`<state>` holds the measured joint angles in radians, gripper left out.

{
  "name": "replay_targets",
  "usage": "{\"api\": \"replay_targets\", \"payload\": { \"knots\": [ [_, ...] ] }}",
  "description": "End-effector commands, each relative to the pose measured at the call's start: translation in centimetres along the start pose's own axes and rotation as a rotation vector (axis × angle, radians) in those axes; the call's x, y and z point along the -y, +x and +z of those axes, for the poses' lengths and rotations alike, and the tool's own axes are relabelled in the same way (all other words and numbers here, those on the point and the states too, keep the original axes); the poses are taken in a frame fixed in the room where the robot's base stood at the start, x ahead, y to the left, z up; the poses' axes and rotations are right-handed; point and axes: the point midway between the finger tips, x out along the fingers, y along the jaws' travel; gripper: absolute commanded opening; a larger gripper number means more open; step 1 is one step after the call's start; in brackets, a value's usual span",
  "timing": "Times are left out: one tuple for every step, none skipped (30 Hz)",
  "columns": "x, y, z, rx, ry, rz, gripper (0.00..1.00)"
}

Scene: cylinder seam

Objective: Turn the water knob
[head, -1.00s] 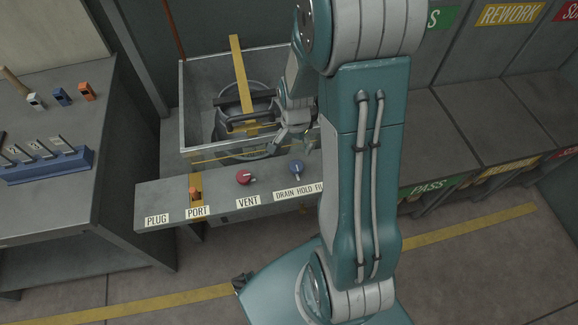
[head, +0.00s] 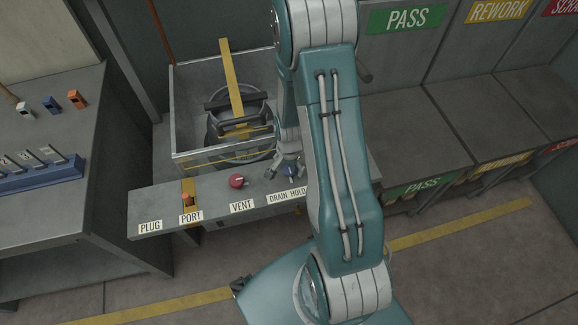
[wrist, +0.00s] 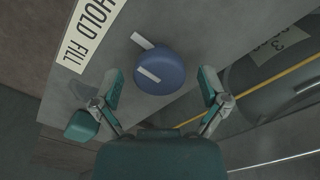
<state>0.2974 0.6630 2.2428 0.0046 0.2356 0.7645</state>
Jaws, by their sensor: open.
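The blue knob (head: 290,171) sits on the grey shelf (head: 160,203) by the DRAIN HOLD label, which my arm partly hides in the head view. In the wrist view the blue knob (wrist: 160,68) has a white pointer bar on its top and a white mark beside it on the panel. My gripper (wrist: 160,93) is open, with one finger on each side of the knob's near edge and gaps to both. In the head view my gripper (head: 287,165) is small and beside the knob, partly behind my arm.
A red VENT knob (head: 237,181) and an orange PORT piece (head: 187,199) share the shelf. Behind it stands a metal tank (head: 195,75) holding a dark cylinder under a yellow bar (head: 232,75). A workbench (head: 70,110) is at left.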

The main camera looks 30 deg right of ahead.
Motion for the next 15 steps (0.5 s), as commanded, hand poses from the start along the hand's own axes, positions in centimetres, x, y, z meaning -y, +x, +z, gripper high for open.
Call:
{"api": "replay_targets", "payload": {
  "knots": [
    [0.02,-0.01,0.02,-0.001,-0.001,0.0,0.94],
    [0.03,-0.02,0.03,-0.001,-0.001,0.0,0.94],
    [0.03,-0.02,0.03,-0.001,-0.001,0.0,0.94],
    [0.03,-0.03,0.04,-0.001,-0.001,0.0,0.94],
    [0.03,-0.03,0.04,-0.001,-0.001,0.0,0.9],
    [0.03,-0.03,0.04,-0.001,-0.001,0.0,0.72],
    [0.03,-0.03,0.04,-0.001,-0.001,0.0,0.58],
    [0.03,-0.04,0.04,-0.001,-0.001,0.0,0.45],
    [0.04,-0.04,0.04,-0.001,-0.001,0.0,0.27],
    [0.04,-0.03,0.04,-0.001,-0.001,0.0,0.14],
    [0.05,-0.02,0.04,-0.001,-0.001,0.0,0.14],
    [0.06,-0.01,0.04,-0.001,-0.001,0.0,0.14],
    [0.07,0.0,0.05,0.0,-0.001,0.0,0.14],
    [0.07,0.0,0.06,0.0,-0.001,0.0,0.14],
    [0.07,0.0,0.06,0.0,-0.002,0.0,0.14]
  ]
}}
